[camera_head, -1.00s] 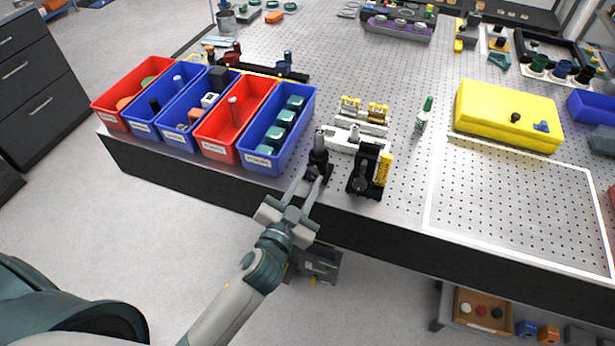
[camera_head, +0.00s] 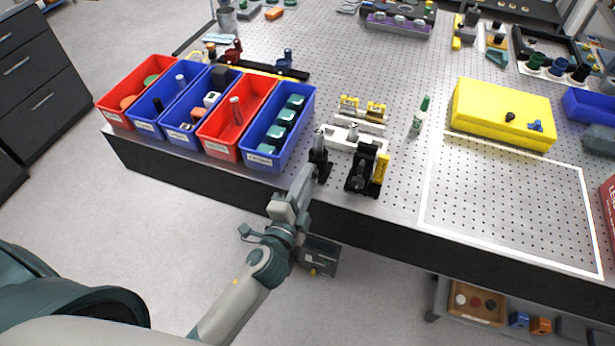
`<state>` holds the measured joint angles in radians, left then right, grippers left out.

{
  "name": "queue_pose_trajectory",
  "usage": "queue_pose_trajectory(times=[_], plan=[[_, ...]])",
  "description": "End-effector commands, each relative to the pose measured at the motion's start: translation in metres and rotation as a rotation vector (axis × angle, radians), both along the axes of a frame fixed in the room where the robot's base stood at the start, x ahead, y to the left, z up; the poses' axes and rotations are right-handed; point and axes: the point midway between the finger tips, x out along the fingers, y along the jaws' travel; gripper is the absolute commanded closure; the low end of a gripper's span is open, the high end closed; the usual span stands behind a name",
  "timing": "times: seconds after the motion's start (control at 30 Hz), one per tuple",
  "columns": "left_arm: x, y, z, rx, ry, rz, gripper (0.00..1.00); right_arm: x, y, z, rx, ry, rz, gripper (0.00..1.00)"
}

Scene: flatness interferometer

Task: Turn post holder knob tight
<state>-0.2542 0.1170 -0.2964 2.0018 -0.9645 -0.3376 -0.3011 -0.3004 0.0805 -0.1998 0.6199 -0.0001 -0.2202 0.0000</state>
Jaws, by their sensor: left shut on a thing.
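A black post holder (camera_head: 319,158) stands upright near the front edge of the perforated table, just right of the front blue bin. A light metal post shows at its top. My left gripper (camera_head: 311,172) reaches up from below to the front of the post holder. Its fingers are shut at the holder's side, where the knob sits. The knob is hidden between the fingers and too small to make out. The gripper is rolled so that one finger largely covers the other. My right gripper is not in view.
A black mount with a yellow part (camera_head: 365,172) stands close right of the holder. A white bracket (camera_head: 352,139) is behind. Red and blue bins (camera_head: 262,158) line the left. A green-capped bottle (camera_head: 419,117) and a yellow box (camera_head: 503,112) stand right. The white-outlined area (camera_head: 510,205) is clear.

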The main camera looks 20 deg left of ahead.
Motion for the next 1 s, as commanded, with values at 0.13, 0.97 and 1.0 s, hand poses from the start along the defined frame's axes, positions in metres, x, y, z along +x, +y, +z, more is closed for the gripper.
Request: queue_pose_trajectory(times=[0.13,0.97,1.0], plan=[[0.0001,-0.0009,0.001,0.06,-0.003,-0.002,0.98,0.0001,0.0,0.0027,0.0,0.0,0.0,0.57],[0.0001,-0.0006,0.0001,0.099,-0.004,-0.001,0.57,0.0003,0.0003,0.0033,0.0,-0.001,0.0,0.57],[0.0001,-0.0005,0.0,0.099,-0.004,-0.001,0.57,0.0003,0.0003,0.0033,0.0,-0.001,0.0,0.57]])
